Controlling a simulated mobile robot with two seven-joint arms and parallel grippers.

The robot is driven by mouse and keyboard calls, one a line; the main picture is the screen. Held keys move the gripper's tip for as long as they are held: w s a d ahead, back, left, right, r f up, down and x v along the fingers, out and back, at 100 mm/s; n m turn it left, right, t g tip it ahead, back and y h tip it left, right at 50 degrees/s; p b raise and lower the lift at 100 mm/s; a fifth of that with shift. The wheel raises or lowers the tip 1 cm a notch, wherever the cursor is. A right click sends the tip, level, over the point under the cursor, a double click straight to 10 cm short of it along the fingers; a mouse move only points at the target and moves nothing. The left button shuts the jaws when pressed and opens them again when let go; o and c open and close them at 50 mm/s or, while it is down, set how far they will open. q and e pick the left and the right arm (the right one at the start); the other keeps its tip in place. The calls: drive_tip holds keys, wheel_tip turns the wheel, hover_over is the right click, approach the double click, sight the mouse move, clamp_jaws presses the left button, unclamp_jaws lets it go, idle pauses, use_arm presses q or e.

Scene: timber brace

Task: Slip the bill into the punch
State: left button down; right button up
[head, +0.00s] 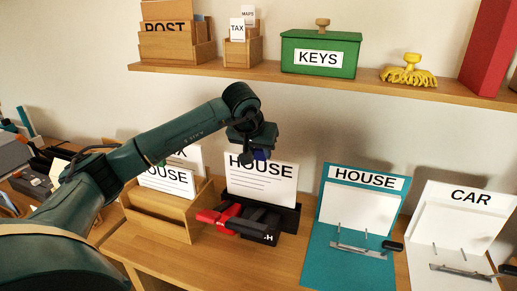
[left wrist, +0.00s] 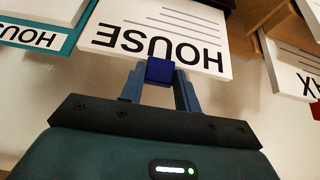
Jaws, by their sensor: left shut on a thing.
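A white bill marked HOUSE (head: 262,182) stands nearly upright at the black punch with a red part (head: 262,222). Its lower edge is hidden behind the punch body, so I cannot tell how far it sits in the slot. My right gripper is not in view.
A wooden tray (head: 160,215) holding more sheets stands left of the punch. A teal HOUSE clip folder (head: 322,245) and a white CAR folder (head: 425,225) lean at the right. The shelf (head: 270,73) above carries boxes, a green KEYS box (head: 320,40) and a yellow object (head: 408,75).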

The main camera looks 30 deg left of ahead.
sight(260, 171)
use_arm(q)
drive_tip(key=shift+f+b, duration=1.7)
drive_tip(key=shift+f, duration=1.1)
drive_tip(key=c, duration=0.9)
unclamp_jaws()
drive_tip(key=shift+o, duration=0.2)
drive_tip(key=o, duration=0.4)
